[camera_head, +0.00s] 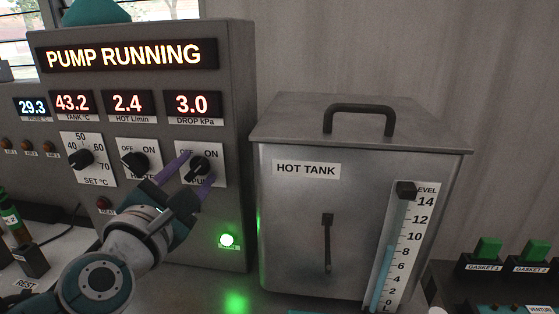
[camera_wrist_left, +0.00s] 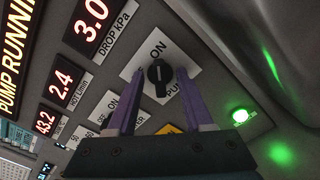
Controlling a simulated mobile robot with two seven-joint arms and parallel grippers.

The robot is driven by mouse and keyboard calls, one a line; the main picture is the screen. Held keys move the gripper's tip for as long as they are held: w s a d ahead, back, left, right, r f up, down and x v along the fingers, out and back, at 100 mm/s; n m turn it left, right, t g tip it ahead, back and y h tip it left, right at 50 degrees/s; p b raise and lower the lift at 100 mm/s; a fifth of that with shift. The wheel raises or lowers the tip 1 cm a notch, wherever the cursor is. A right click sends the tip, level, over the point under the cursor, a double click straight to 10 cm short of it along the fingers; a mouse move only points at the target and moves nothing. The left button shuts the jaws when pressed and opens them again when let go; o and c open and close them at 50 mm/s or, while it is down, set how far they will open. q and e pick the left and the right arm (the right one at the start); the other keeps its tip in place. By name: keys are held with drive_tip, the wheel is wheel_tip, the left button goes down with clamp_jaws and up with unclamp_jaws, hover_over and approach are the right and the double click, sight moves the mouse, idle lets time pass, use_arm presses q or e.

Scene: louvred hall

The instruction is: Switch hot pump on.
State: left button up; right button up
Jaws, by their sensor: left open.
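The pump knob (camera_head: 199,164) is a black rotary switch on a white OFF/ON plate on the grey control panel (camera_head: 240,110). It also shows in the left wrist view (camera_wrist_left: 159,75), with its white line towards ON. The panel's display (camera_head: 125,55) reads PUMP RUNNING, and the hot flow display (camera_head: 128,102) reads 2.4. A green lamp (camera_head: 227,240) is lit below the knob. My left gripper (camera_head: 198,168) is open, its purple fingers on either side of the knob. I cannot tell whether they touch it.
The HOT TANK (camera_head: 290,220), with a lid handle and a level gauge (camera_head: 395,250), stands right of the panel. A heater knob (camera_head: 133,162) and a set-temperature knob (camera_head: 80,159) are left of the pump knob. Green gasket blocks (camera_head: 488,250) are at the far right.

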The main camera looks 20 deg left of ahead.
sight(193, 174)
use_arm(q)
drive_tip(key=shift+p+v, duration=0.4)
drive_tip(key=shift+v, duration=1.6)
wheel_tip(193, 174, up, 12)
drive_tip(key=s+p, duration=0.3)
drive_tip(key=p, duration=0.8)
drive_tip(key=shift+d+p, duration=0.35)
